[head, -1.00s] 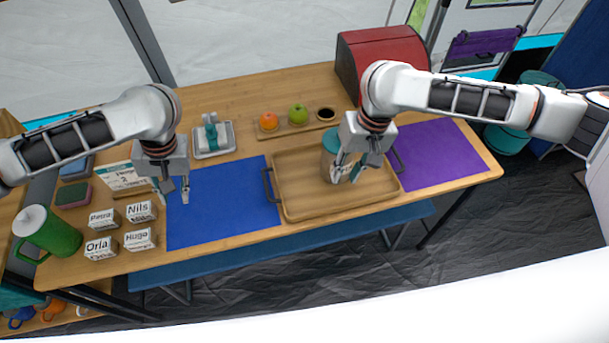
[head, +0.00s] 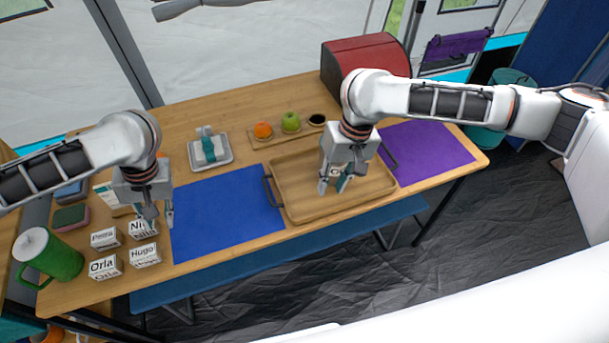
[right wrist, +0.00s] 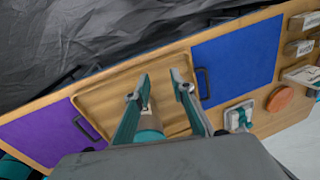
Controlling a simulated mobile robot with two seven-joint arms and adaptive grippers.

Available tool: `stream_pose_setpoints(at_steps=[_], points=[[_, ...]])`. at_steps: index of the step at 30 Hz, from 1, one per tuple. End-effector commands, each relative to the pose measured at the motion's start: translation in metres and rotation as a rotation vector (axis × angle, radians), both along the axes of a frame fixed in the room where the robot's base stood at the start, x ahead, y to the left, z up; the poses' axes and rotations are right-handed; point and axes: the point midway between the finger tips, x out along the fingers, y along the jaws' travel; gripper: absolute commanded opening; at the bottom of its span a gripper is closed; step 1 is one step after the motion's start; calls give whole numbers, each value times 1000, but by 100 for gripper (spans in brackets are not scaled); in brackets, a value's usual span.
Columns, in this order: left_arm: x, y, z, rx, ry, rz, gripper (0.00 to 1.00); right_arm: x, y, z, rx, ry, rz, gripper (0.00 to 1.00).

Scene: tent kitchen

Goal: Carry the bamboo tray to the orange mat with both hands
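The bamboo tray (head: 296,205) is a light wooden tray with dark handles, lying on the table between the blue and purple mats. A canister with a teal lid stands in it, mostly hidden behind my right gripper in the head view; part of it shows in the right wrist view (right wrist: 149,124). My left gripper (head: 158,220) is open and empty, above the name blocks left of the blue mat. I see no orange mat.
The blue mat (head: 225,212) and purple mat (head: 425,153) are bare. Name blocks (head: 104,266) and a green tumbler (head: 52,258) stand at the left. Behind the tray are a fruit board (head: 273,139), a butter dish (head: 210,150) and a red bread box (head: 365,65).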

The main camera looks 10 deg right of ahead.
Motion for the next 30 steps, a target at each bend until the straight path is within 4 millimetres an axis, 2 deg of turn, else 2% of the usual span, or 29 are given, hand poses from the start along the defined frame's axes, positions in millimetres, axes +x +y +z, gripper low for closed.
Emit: stream_pose_setpoints(at_steps=[9,15,21,30], points=[[0,0,0,0,0,0,24,2,-13,64,-1,-6,1,24],[0,0,0,0,0,0,24,3,-19,94,-1,-5,2,24],[0,0,0,0,0,0,24,2,-22,106,-1,-1,2,24],[0,0,0,0,0,0,24,2,-22,107,-1,-1,2,24]])
